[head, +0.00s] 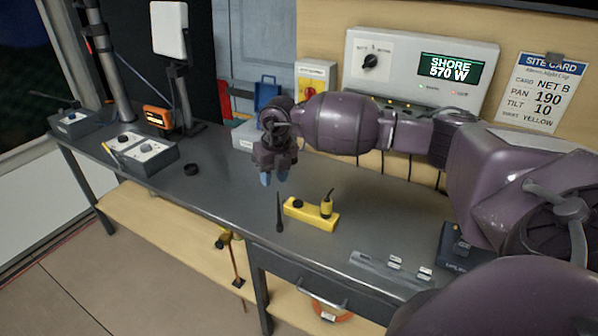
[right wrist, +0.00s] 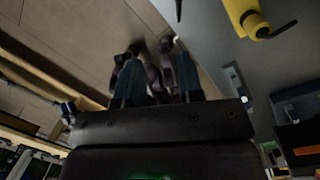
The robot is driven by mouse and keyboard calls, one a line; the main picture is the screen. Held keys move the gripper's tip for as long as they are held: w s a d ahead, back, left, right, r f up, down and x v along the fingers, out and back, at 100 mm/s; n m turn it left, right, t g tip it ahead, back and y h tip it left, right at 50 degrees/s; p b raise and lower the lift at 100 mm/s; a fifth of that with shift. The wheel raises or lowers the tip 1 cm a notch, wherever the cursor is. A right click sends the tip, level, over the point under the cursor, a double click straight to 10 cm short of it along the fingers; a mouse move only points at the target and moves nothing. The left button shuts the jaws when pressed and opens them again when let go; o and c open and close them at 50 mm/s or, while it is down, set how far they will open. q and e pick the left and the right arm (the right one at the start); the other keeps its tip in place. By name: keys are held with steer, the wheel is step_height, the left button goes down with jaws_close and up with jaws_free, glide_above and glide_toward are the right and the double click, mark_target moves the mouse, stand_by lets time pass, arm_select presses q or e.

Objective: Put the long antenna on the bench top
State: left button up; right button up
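A thin black antenna (head: 279,212) is on the grey bench top (head: 225,192) near its front edge, thick end toward the front. I cannot tell whether it stands or lies flat. A dark tip at the top edge of the right wrist view (right wrist: 179,9) may be part of it. A yellow block (head: 311,215) with a black knob and a short stubby antenna (head: 327,205) sits just right of it. My right gripper (head: 274,178) points down above and slightly behind the black antenna, apart from it. Its fingers (right wrist: 160,85) are spread with nothing held between them. My left gripper is out of view.
Grey control boxes (head: 143,153) and a small black puck (head: 191,169) are on the bench at left. A grey strip with clips (head: 385,270) lies front right. A wall unit (head: 420,68) hangs behind my right arm. Bare bench lies left of the antenna.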

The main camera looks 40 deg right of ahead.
steer(key=s+a+f+m+t+y, duration=0.35)
steer(key=s+a+m+y, duration=0.2)
steer(key=a+y, duration=0.4)
steer(key=s+a+f+m+t+y, duration=0.35)
steer(key=s+a+y, duration=0.25)
steer(key=a, duration=0.6)
steer(key=s+d+f+m+t+h, duration=0.3)
steer(key=s+d+f+m+h, duration=1.1)
steer(key=m, duration=1)
step_height(320, 180, down, 2)
steer(key=shift+s+h, duration=1.1)
steer(key=shift+h, duration=0.15)
